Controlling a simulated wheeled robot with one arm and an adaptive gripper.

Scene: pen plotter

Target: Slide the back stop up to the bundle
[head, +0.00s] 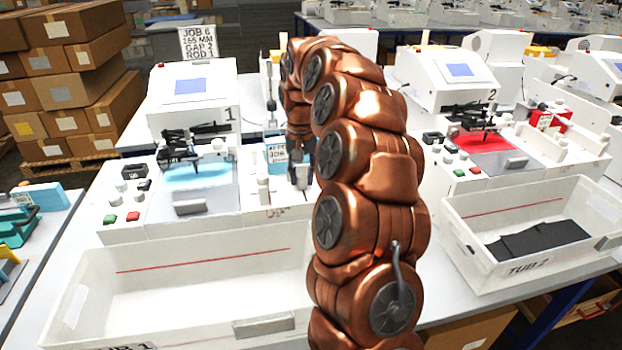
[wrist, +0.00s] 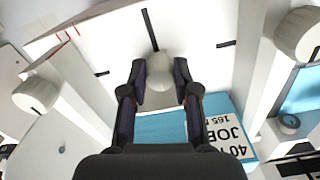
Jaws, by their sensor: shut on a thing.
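My gripper (wrist: 159,80) is shut on a pale round knob (wrist: 160,66), with one dark finger on each side of it. I take the knob to be the back stop's; how it joins the stop is hidden. The blue bundle (wrist: 165,122) lies just below the knob in the wrist view, partly behind my fingers, with a printed job label (wrist: 232,138). I cannot tell whether the stop touches it. In the head view my gripper (head: 300,182) points down beside machine 1, and the bundle (head: 274,152) shows just left of it.
White posts with round ends stand at the left (wrist: 35,97) and right (wrist: 298,36) of the knob. Black marks (wrist: 150,30) are on the white surface. Machine 1 (head: 190,100) is left, machine 2 (head: 460,85) right. White bins (head: 200,290) stand in front.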

